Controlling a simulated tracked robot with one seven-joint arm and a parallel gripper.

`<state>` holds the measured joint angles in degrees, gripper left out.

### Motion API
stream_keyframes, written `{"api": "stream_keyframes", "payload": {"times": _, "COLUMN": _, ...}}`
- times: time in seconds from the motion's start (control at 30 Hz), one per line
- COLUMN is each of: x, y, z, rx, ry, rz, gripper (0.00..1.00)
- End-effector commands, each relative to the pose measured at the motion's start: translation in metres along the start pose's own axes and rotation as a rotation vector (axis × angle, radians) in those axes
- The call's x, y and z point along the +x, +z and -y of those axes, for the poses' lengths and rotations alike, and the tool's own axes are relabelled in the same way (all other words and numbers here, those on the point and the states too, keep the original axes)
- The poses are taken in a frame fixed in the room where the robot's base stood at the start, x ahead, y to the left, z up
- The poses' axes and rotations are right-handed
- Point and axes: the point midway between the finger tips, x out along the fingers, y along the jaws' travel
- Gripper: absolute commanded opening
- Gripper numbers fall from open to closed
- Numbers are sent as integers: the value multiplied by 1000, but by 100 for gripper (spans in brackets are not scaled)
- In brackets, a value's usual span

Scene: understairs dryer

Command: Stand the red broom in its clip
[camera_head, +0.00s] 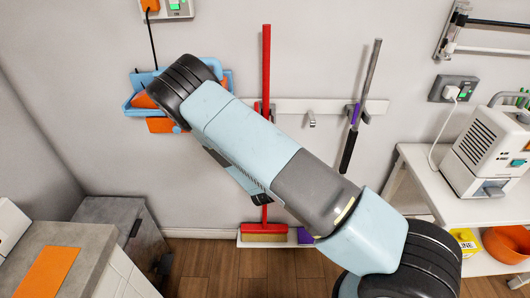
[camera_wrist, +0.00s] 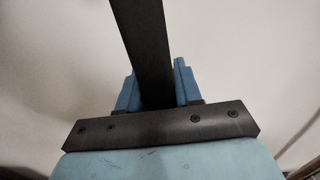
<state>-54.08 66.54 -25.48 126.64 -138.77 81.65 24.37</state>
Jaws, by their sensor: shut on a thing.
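The red broom (camera_head: 266,60) stands upright against the wall, its red head with pale bristles (camera_head: 264,231) low down at a shallow tray (camera_head: 272,244). Its handle passes the left end of a white wall rail, where a dark clip (camera_head: 258,107) shows beside it. My arm hides the middle of the handle, and how deep the handle sits in the clip cannot be told. My gripper (camera_head: 262,199) shows below my arm, shut on the lower handle. In the wrist view a dark bar runs up between blue parts; the broom's red is not visible there.
A grey tool with a purple and black grip (camera_head: 351,135) hangs at the rail's right. The middle clip (camera_head: 311,120) is empty. A blue and orange holder (camera_head: 136,103) is on the wall at left. A white table (camera_head: 420,165) with a machine (camera_head: 487,145) stands right.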

Motion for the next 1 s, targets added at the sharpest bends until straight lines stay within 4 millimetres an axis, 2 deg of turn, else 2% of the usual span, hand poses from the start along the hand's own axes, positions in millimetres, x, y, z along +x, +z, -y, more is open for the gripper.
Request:
{"api": "stream_keyframes", "payload": {"times": 0.47, "x": 1, "y": 1, "z": -4, "rx": 1, "ry": 1, "rz": 2, "gripper": 0}}
{"api": "stream_keyframes", "payload": {"times": 0.5, "x": 1, "y": 1, "z": -4, "rx": 1, "ry": 1, "rz": 2, "gripper": 36}}
{"api": "stream_keyframes", "payload": {"times": 0.8, "x": 0, "y": 0, "z": -4, "rx": 1, "ry": 1, "rz": 1, "gripper": 64}}
{"api": "stream_keyframes", "payload": {"times": 0.97, "x": 0, "y": 0, "z": -4, "rx": 1, "ry": 2, "rz": 1, "gripper": 64}}
{"api": "stream_keyframes", "payload": {"times": 1.0, "x": 0, "y": 0, "z": -4, "rx": 0, "ry": 2, "rz": -1, "gripper": 68}}
